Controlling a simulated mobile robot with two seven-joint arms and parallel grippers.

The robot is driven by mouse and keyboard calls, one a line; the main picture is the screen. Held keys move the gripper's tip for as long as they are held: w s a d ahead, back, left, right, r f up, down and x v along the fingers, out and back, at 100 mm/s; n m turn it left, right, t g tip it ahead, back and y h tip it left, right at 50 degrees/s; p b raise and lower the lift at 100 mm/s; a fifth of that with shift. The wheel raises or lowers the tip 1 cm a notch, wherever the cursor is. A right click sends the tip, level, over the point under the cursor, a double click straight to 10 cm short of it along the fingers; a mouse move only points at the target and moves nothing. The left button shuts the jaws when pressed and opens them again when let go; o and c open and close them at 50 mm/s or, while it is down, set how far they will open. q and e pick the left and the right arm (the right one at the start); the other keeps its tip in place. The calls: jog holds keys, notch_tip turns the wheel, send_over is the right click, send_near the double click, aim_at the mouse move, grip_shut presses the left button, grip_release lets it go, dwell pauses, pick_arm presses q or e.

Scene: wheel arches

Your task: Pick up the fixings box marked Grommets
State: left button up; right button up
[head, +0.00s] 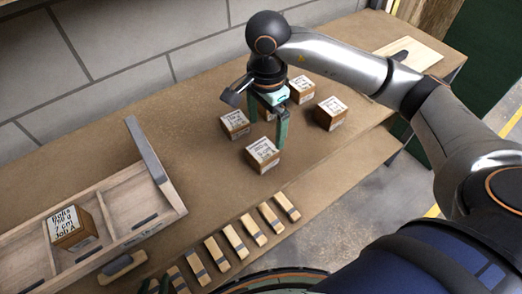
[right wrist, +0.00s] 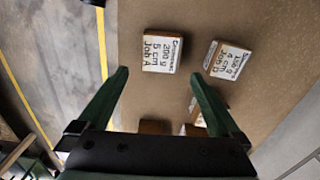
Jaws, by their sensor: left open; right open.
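The box marked Grommets, 200 g, 5 cm, Job A (right wrist: 163,52) lies in the right wrist view, ahead of and between the fingertips. In the head view it appears to be the near box (head: 262,155), though its label is too small to read there. My right gripper (head: 268,122) is open and points down among the boxes; it also shows in the right wrist view (right wrist: 160,82). It holds nothing, and the Grommets box is apart from its fingers. My left gripper (head: 155,286) is only partly in view at the bottom edge; it is open.
A 130 g, 4 cm, Job D box (right wrist: 228,60) stands beside the Grommets box. Other boxes (head: 331,113) (head: 301,90) stand close around the right gripper. A wooden tray (head: 120,193) holds a Bolts box (head: 72,228). Several wooden blocks (head: 235,240) line the bench's front.

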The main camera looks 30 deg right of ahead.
aim_at(264, 148)
notch_tip(264, 148, down, 9)
jog(key=shift+a+f, duration=0.15)
dwell(0.4)
jog(key=shift+c, duration=0.2)
jog(key=c, duration=1.4)
jog(key=shift+r, duration=0.2)
